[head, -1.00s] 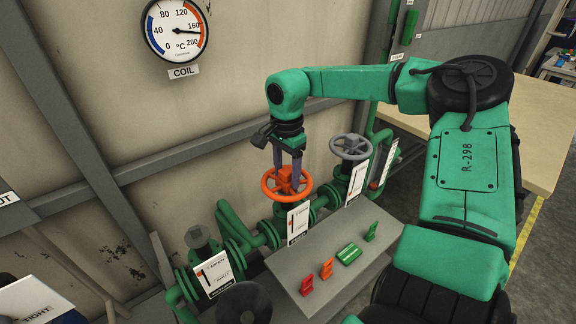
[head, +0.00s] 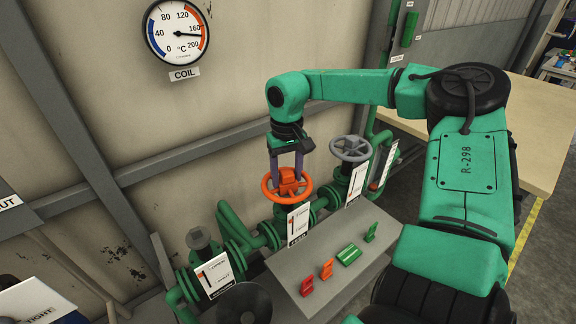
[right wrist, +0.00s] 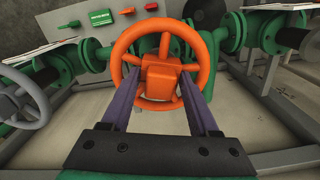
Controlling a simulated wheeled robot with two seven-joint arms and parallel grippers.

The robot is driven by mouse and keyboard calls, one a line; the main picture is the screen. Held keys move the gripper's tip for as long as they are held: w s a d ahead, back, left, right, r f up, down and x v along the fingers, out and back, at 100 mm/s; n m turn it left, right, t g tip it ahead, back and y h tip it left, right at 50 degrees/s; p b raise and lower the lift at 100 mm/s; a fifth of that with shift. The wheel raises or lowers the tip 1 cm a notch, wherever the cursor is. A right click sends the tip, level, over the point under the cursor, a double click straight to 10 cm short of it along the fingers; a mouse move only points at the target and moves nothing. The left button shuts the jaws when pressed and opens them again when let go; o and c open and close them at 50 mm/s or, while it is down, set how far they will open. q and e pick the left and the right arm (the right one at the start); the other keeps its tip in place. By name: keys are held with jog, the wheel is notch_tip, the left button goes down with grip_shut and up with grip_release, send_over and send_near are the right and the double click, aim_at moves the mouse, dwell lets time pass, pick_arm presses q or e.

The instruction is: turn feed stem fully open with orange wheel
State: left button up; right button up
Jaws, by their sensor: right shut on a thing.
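The orange wheel (head: 287,184) sits on a green valve on the pipe run, in the middle of the head view. My right gripper (head: 287,172) comes down on it from above and is shut on its hub. In the right wrist view the wheel (right wrist: 162,66) shows its rim and spokes, and the two purple fingers of the right gripper (right wrist: 160,88) press on opposite sides of the square hub. A white card with a red mark (head: 299,222) stands in front of the valve; its print is too small to read. My left gripper is not in view.
A grey wheel (head: 351,148) stands close to the right of the orange one. A grey shelf (head: 290,268) in front holds red, orange and green tags. A COIL gauge (head: 177,29) hangs on the wall, its needle between 160 and 200. A dark round part (head: 243,303) is at lower left.

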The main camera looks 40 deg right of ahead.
jog(key=o, duration=1)
